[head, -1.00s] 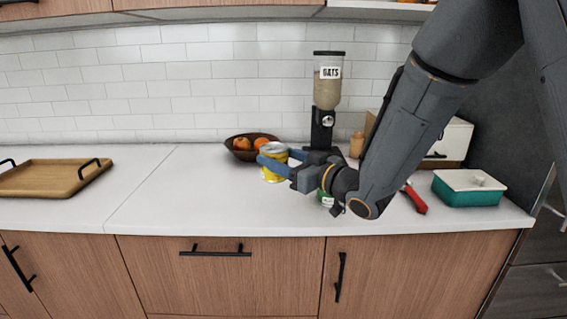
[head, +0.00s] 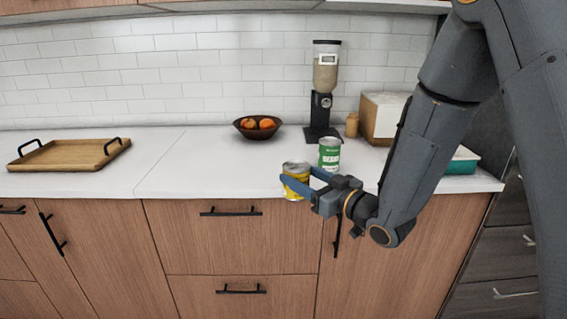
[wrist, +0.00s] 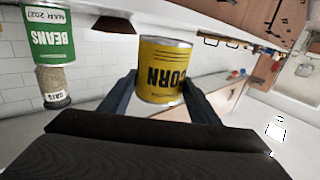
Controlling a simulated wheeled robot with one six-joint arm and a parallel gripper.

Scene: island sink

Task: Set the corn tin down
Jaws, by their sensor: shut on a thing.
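The yellow corn tin (head: 296,170) is held near the counter's front edge in the head view. In the wrist view the corn tin (wrist: 163,70) fills the space between the fingers, its label upside down as the picture is turned over. My gripper (head: 299,179) is shut on the tin's sides, one finger on each side. The tin's base shows close to the line of the counter (head: 220,178) edge. I cannot tell whether it touches the top or hangs just in front of it.
A green beans tin (head: 329,154) stands just behind and right of the corn tin. An oats dispenser (head: 325,90), a fruit bowl (head: 257,134) and a bread box (head: 382,117) stand at the back. A wooden tray (head: 70,156) lies left. The counter's middle left is clear.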

